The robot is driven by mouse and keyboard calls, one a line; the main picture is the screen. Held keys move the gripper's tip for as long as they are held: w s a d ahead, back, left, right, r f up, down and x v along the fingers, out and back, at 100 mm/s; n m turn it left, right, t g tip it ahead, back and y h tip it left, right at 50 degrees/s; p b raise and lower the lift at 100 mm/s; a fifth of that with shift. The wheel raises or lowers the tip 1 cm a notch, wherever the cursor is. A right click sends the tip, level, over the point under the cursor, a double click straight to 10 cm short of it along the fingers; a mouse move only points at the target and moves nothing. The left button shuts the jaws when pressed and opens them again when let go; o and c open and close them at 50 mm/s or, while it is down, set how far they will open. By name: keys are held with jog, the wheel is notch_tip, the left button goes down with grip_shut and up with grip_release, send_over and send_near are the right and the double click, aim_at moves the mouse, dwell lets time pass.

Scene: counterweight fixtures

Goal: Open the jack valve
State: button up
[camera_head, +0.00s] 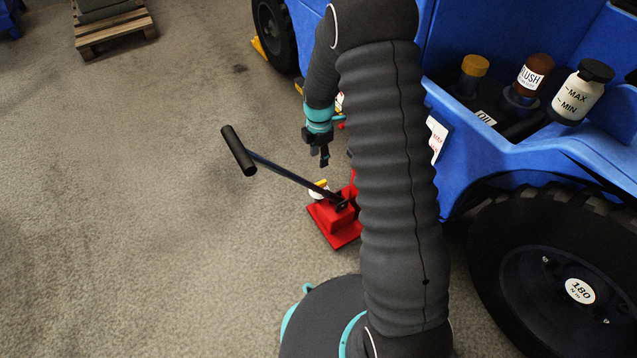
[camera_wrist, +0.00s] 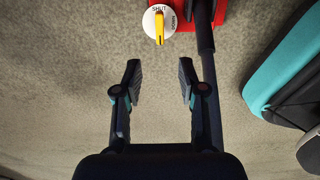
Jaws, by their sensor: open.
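The red jack (camera_head: 335,222) stands on the floor, with its long black handle (camera_head: 290,175) rising to the left. In the head view its white valve dial (camera_head: 316,192) with a yellow lever is small and partly seen. In the wrist view the dial (camera_wrist: 150,27) is at the top centre, marked "SHUT", with a second word at its right edge; its yellow lever (camera_wrist: 160,28) points down the picture. My gripper (camera_head: 323,160) is above the jack near the dial. In the wrist view my gripper (camera_wrist: 160,82) is open and empty, fingers apart from the dial.
The jack handle (camera_wrist: 205,80) runs close beside my right finger in the wrist view. A blue vehicle (camera_head: 470,60) with large black wheels (camera_head: 520,265) stands on the right. Open floor (camera_head: 120,220) lies to the left, with a wooden pallet (camera_head: 115,30) farther back.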

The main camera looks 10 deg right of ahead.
aim_at(319, 183)
notch_tip(319, 183, down, 13)
jog(key=shift+f+b, duration=0.2)
jog(key=shift+b, duration=0.7)
jog(key=shift+c, duration=0.3)
grip_shut()
